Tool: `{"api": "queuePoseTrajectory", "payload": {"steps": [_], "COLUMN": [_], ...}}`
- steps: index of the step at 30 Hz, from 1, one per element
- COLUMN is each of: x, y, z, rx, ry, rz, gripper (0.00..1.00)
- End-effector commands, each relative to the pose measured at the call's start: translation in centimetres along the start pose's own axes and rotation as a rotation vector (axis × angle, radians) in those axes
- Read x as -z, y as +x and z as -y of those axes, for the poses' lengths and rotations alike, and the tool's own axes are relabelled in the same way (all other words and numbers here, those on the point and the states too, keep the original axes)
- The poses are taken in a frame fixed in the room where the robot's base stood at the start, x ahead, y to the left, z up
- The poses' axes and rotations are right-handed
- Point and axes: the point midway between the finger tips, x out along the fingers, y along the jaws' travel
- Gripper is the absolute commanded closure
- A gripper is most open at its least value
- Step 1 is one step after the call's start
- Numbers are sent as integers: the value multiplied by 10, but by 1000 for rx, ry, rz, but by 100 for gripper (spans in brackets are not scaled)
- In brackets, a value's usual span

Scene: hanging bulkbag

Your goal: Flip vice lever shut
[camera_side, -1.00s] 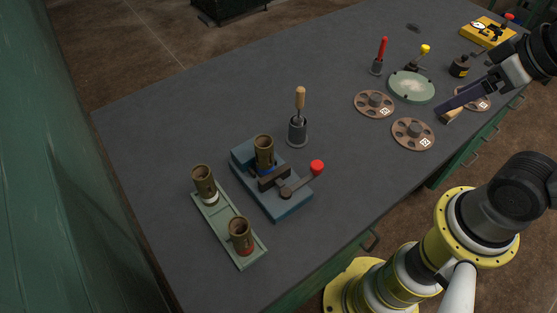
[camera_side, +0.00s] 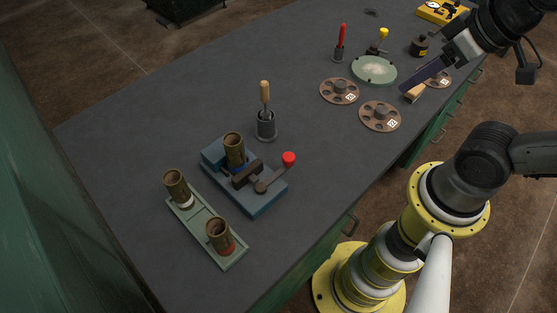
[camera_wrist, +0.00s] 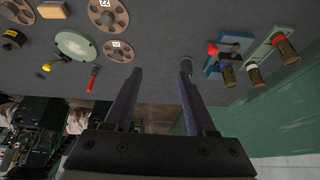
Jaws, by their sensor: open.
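The vice has a blue base (camera_side: 262,206) and stands on the grey table in the side view, with a brass cylinder (camera_side: 234,148) upright in it. Its dark lever (camera_side: 275,175) ends in a red knob (camera_side: 289,159) and points toward the upper right, away from the cylinder. In the wrist view the blue base (camera_wrist: 232,40) and red knob (camera_wrist: 212,48) show at the upper right. My gripper (camera_side: 404,91) is open and empty, above the table's right part, well apart from the vice. Both fingers show spread in the wrist view (camera_wrist: 162,70).
A green tray (camera_side: 205,228) with two brass cylinders lies left of the vice. A wooden-handled tool (camera_side: 265,95) stands in a holder behind it. Brown discs (camera_side: 340,91), a green dish (camera_side: 374,70) and a red-handled tool (camera_side: 342,38) stand farther right. Table between vice and discs is clear.

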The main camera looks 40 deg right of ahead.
Motion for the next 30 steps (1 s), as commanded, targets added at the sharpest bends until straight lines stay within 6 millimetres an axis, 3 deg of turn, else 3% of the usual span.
{"api": "queuePoseTrajectory", "payload": {"steps": [1,4,9,14,20,30], "x": [-1,14,49,80,114,149], "y": [-1,-13,-15,-5,20,89], "z": [1,4,15,30,52,99], "rx": [2,16,40,53,56,27], "ry": [28,113,213,271,317,337], "rz": [7,2,78,171,293,501], "gripper": [55,73,100,100,100,100]}}
